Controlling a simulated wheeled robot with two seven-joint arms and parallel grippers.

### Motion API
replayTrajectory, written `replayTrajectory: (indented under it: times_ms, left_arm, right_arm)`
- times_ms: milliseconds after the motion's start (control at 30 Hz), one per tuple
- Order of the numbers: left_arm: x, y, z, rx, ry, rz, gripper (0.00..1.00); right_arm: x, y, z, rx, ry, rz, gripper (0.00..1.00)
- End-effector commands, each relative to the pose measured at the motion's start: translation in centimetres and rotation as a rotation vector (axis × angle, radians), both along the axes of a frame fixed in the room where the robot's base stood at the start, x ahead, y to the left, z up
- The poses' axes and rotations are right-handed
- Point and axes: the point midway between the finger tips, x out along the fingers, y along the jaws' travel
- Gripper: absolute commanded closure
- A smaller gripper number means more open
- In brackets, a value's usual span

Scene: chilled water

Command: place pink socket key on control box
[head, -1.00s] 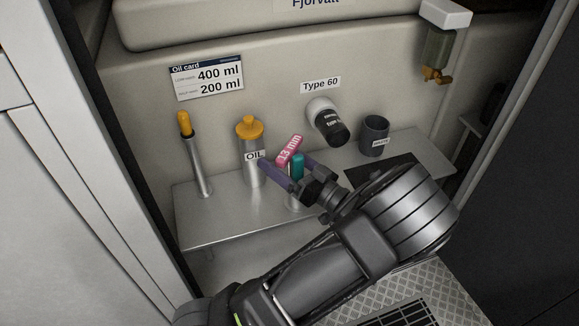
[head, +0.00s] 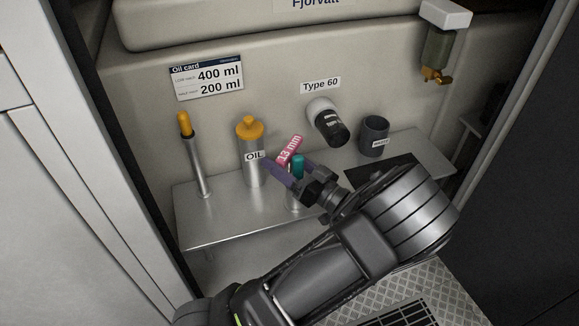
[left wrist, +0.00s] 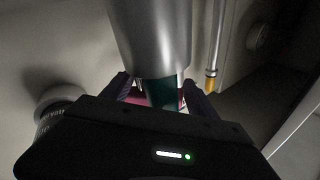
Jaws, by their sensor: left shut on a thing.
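The pink socket key (head: 289,149), marked 13 mm, stands tilted at the shelf, its lower part hidden. A teal piece (head: 297,166) is beside it, over a metal cup (head: 294,201). My left gripper (head: 286,168) is shut on the pink key. In the left wrist view a pink patch of the key (left wrist: 140,97) shows between my fingers, partly behind the teal piece (left wrist: 161,92). Whether the key is clear of the cup I cannot tell. I cannot make out a control box. My right gripper is not in view.
The metal shelf (head: 200,228) carries an orange-capped oil bottle (head: 252,165), an orange-topped tube (head: 199,165) and a grey cup (head: 374,136). A black filter (head: 328,124) sticks out from the wall. A dispenser (head: 437,45) hangs upper right.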

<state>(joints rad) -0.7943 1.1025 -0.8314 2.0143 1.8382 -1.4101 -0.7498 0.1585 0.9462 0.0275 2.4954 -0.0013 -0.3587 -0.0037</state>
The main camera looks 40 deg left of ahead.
Motion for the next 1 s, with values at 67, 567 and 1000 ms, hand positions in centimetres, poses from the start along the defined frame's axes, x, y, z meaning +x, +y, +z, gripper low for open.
replayTrajectory:
  times_ms: [67, 567, 1000]
  left_arm:
    - [0.0, 0.0, 0.0, 0.000, 0.001, 0.000, 0.59]
    - [0.0, 0.0, 0.0, 0.000, 0.001, 0.001, 0.86]
    - [0.0, 0.0, 2.6, 0.000, -0.002, 0.000, 0.96]
  right_arm:
    - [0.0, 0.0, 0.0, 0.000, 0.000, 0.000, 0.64]
    - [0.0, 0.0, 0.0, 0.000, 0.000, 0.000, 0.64]
    - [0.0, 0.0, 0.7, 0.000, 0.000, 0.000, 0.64]
